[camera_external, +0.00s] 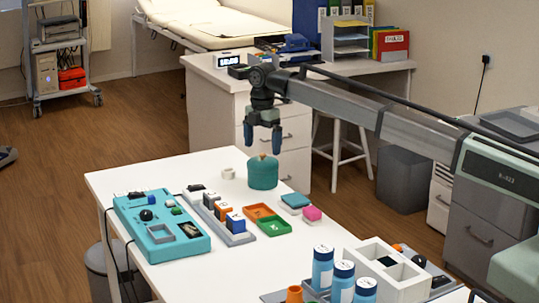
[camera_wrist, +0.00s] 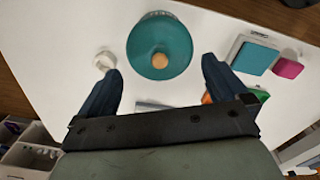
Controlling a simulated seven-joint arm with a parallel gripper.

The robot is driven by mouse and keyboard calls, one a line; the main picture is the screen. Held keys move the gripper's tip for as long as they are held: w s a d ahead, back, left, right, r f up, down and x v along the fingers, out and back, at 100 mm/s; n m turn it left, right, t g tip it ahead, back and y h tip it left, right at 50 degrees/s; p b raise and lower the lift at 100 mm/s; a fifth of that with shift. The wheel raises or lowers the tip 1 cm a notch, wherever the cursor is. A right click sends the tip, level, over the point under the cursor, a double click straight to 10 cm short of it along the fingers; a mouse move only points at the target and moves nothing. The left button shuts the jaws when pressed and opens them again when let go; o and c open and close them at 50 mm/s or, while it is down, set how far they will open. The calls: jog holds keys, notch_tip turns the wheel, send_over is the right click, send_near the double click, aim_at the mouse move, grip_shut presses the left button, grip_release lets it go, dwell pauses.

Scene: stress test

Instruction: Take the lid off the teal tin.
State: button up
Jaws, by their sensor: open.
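The teal tin (camera_external: 263,175) stands upright on the white table near its far edge. Its round teal lid (camera_wrist: 160,34) is on it, with a tan knob (camera_wrist: 159,60) at the middle. The lid's small knob also shows in the external view (camera_external: 263,156). My gripper (camera_external: 262,145) is open and empty, pointing down above the tin. In the wrist view my gripper (camera_wrist: 160,72) has its two dark blue fingers apart, one to each side of the lid's near part, with the knob between them. I cannot tell the exact height above the knob.
A small white ring-shaped item (camera_external: 228,173) stands left of the tin. Orange and green trays (camera_external: 272,226), a teal block (camera_external: 295,200) and a pink block (camera_external: 312,213) lie nearer. A teal panel (camera_external: 162,232) is left; blue bottles (camera_external: 343,280) stand in front. Bare table surrounds the tin.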

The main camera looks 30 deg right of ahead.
aim_at(263, 154)
notch_tip(263, 154, down, 4)
jog(key=shift+r, duration=0.15)
jog(key=shift+d, duration=0.1)
jog(key=c, duration=1.1)
jog(key=shift+o, duration=0.2)
